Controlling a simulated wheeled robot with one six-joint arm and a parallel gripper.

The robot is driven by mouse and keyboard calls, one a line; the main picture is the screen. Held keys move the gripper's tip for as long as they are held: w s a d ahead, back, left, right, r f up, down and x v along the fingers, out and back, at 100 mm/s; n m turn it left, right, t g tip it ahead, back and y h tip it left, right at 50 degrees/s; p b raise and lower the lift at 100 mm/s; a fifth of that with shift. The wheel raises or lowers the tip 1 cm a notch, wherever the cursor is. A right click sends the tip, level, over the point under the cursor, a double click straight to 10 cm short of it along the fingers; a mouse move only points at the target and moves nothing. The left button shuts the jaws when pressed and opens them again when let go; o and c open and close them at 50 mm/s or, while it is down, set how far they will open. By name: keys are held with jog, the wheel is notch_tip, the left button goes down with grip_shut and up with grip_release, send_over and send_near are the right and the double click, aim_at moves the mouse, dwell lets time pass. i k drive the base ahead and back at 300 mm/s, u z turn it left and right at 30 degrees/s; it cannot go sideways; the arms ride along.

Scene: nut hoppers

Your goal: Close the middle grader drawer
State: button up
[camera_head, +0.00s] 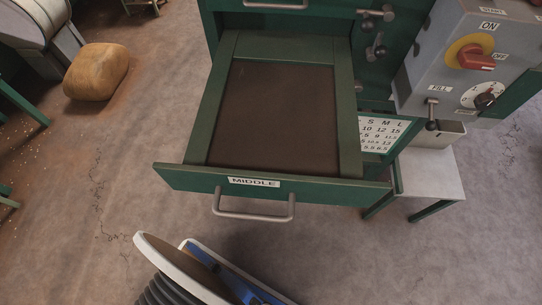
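The middle grader drawer (190,180) is green, pulled far out of the green grader cabinet (210,25). Its front panel carries a label reading MIDDLE (254,182) and a grey bar handle (253,216). Its brown floor looks empty. A part of my arm shows at the bottom of the picture, below and apart from the handle. My gripper's fingertips are not in view.
Another drawer's handle (275,5) shows at the top. A grey control box (450,60) with a red switch (475,57) stands at right, above a pale stand (430,175). A brown sack (97,71) lies at upper left.

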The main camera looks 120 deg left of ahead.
aim_at(277, 119)
jog(key=u, duration=0.5)
jog(key=k, duration=1.1)
jog(key=u, duration=2.05)
